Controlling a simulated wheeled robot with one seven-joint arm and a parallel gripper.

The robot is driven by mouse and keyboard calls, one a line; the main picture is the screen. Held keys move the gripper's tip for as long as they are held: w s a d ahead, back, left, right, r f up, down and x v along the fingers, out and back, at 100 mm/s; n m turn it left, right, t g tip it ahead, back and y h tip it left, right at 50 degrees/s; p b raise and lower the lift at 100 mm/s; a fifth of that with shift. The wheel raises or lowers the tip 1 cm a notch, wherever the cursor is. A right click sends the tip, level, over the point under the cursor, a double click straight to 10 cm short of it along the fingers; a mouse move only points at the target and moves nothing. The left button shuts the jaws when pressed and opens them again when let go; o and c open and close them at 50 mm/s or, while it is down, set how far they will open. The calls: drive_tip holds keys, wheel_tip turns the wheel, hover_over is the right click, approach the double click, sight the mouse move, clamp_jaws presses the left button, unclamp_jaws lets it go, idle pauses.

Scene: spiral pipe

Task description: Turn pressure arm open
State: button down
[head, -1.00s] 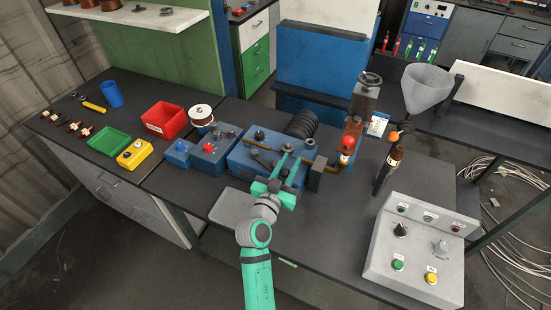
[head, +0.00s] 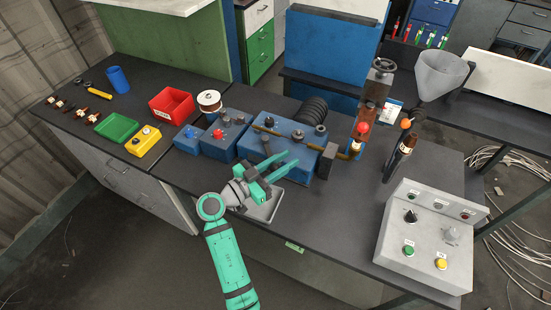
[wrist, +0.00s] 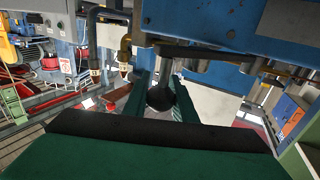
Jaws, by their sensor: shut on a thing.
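The blue pipe-winding machine (head: 245,143) stands on the dark bench with a coiled black pipe (head: 312,110) at its back. My gripper (head: 290,158) is at the machine's front, its green fingers pointing right across the front edge. In the wrist view a black ball knob (wrist: 160,97) sits between the two green fingers, which are shut on it. A dark rod (wrist: 168,62) runs from the knob up toward a grey bar under the blue machine body; I take it as the pressure arm. In the head view my fingers largely hide the knob.
A grey tray (head: 268,212) lies under my gripper at the bench's front edge. The control box (head: 425,235) stands at right, below a grey funnel (head: 440,75). Red (head: 172,105), green (head: 117,128) and yellow (head: 143,141) containers are at left.

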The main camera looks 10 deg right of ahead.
drive_tip(key=shift+a+f, duration=0.1)
drive_tip(key=shift+a, duration=0.15)
idle(0.3)
drive_tip(key=c, duration=1.5)
unclamp_jaws()
drive_tip(key=shift+s, duration=0.1)
drive_tip(key=v, duration=1)
drive_tip(key=shift+s+a, duration=0.15)
drive_tip(key=shift+a, duration=0.2)
